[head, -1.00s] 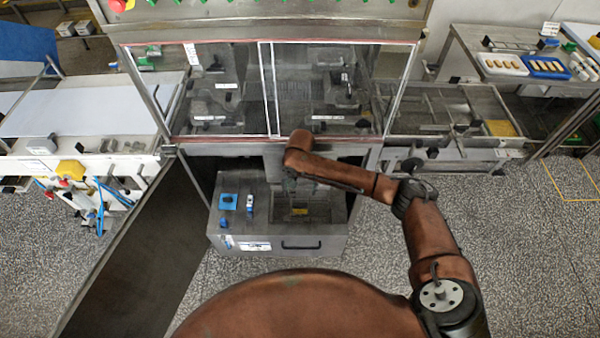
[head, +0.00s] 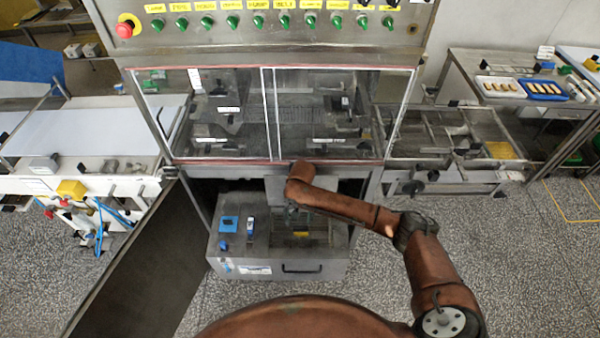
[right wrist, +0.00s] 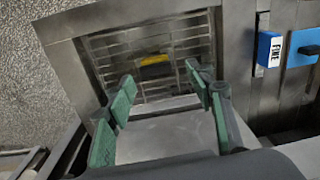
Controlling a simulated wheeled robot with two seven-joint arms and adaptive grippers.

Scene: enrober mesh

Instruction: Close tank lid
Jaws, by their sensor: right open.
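The tank (head: 330,268) is a grey metal box low under the machine, with a dark handle on its front. Its opening shows a slatted grid (right wrist: 110,62) with a yellow label in the right wrist view. A flat light-grey plate, apparently the raised lid (right wrist: 165,140), stands at the opening's edge; it also shows behind my arm in the head view (head: 340,184). My right gripper (right wrist: 165,88) is open, with green finger pads on either side of the plate. Contact cannot be told. In the head view the right gripper (head: 293,213) is small and partly hidden by its arm. My left gripper is out of view.
A blue switch (head: 228,223) and a small blue-and-white tag (right wrist: 269,49) sit on the tank top beside the opening. Glass doors (head: 320,115) and machine framing hang above. A conveyor (head: 90,130) stands left. Speckled floor right of the tank is open.

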